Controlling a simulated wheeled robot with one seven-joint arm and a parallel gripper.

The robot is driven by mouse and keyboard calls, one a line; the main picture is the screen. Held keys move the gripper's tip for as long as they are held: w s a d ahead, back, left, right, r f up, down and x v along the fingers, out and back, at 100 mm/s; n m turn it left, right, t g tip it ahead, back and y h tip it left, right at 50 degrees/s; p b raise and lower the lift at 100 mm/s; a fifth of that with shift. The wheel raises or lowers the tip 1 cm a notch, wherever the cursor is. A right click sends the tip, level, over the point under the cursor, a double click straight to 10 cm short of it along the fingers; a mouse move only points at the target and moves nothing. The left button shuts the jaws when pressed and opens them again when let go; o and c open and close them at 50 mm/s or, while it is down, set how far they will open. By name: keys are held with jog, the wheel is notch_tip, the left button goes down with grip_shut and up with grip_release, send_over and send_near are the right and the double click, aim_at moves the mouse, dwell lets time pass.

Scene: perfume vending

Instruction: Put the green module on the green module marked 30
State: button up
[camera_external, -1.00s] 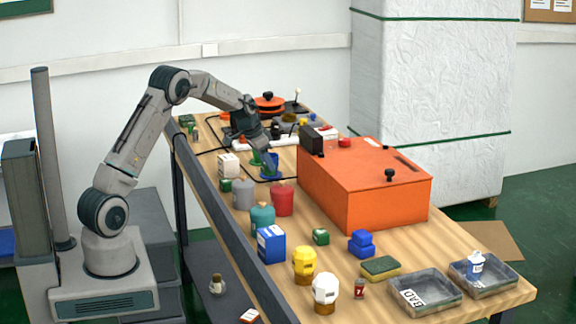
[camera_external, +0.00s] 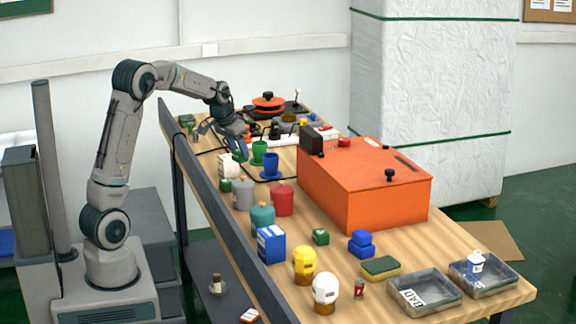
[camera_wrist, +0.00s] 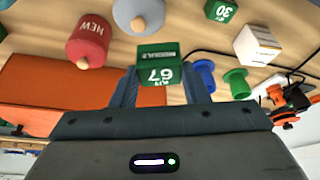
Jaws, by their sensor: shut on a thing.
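My gripper (camera_wrist: 160,88) is shut on a green module (camera_wrist: 160,65) marked 67, held between the two fingers in the wrist view. In the external view my gripper (camera_external: 240,152) is above the far left part of the table, left of the green cup. The green module marked 30 (camera_wrist: 222,10) is at the top of the wrist view, partly cut off and apart from the held module. In the external view it appears as a small green block (camera_external: 225,185) by the white box, its mark too small to read.
A white box (camera_external: 228,165) stands beside the module marked 30. A green cup (camera_external: 258,152) and a blue cup (camera_external: 270,165) are close to my gripper. Grey (camera_external: 243,194) and red (camera_external: 282,199) containers stand nearer. A large orange box (camera_external: 365,182) fills the table's right side.

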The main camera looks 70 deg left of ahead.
jog(key=a+f, duration=0.2)
jog(key=a, duration=0.1)
jog(key=s+a+f+p, duration=0.1)
jog(key=a+f, duration=0.1)
jog(key=a, duration=0.2)
jog(key=s+a+f+p, duration=0.1)
jog(key=a+f, duration=0.1)
jog(key=a, duration=0.2)
jog(key=shift+a+f, duration=0.15)
jog(key=shift+f, duration=0.25)
notch_tip(320, 180, down, 4)
jog(key=shift+a+r+p, duration=0.1)
jog(key=shift+p, duration=0.3)
jog(key=shift+f, duration=0.25)
jog(key=shift+f+b, duration=0.15)
jog(key=shift+b, duration=0.2)
jog(key=o, duration=1)
